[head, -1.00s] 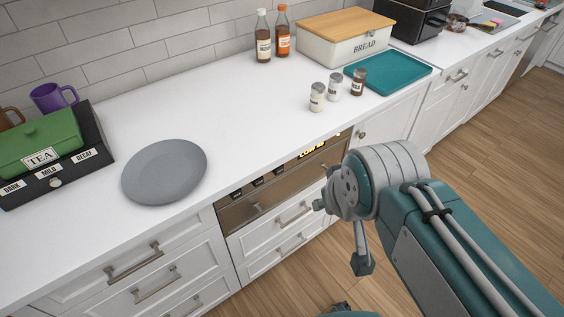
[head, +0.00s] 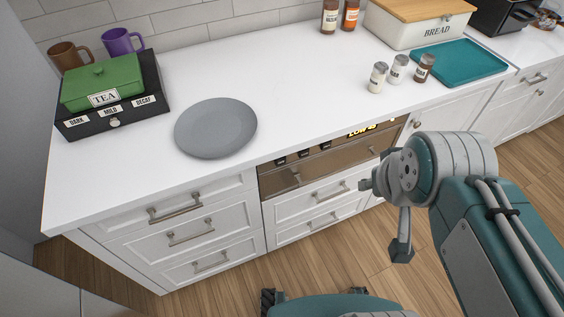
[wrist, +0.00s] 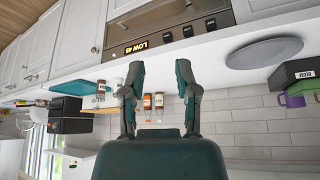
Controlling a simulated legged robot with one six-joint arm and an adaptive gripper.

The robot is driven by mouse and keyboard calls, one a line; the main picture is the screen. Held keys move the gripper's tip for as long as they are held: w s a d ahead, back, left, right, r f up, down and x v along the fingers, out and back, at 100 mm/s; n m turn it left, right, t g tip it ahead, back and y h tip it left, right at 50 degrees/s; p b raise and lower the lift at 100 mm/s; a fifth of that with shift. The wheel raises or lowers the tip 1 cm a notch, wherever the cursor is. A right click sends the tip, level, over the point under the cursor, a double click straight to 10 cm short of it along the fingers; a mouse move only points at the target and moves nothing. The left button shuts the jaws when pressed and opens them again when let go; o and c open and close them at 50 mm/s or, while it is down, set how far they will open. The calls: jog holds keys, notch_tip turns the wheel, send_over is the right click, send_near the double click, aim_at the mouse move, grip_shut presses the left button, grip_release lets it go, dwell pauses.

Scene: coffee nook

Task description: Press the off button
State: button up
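A built-in oven-like appliance (head: 330,161) with a brown metallic front sits under the counter. Its panel has a lit yellow display (head: 371,128), which reads "LOW 45" in the wrist view (wrist: 136,48). Several small black buttons (head: 303,153) line the panel; they also show in the wrist view (wrist: 187,30). Their labels are too small to read, so I cannot tell which is off. My gripper (wrist: 160,66) is open and empty, its two fingers spread apart from the panel in the wrist view. In the head view my arm hangs right of the appliance.
A grey plate (head: 216,128) lies on the white counter (head: 270,75) above the appliance's left side. A green tea box (head: 103,83) and mugs stand left. Shakers (head: 398,69), a teal tray (head: 459,62) and a bread bin (head: 420,25) stand right.

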grip_shut()
dwell(1.0)
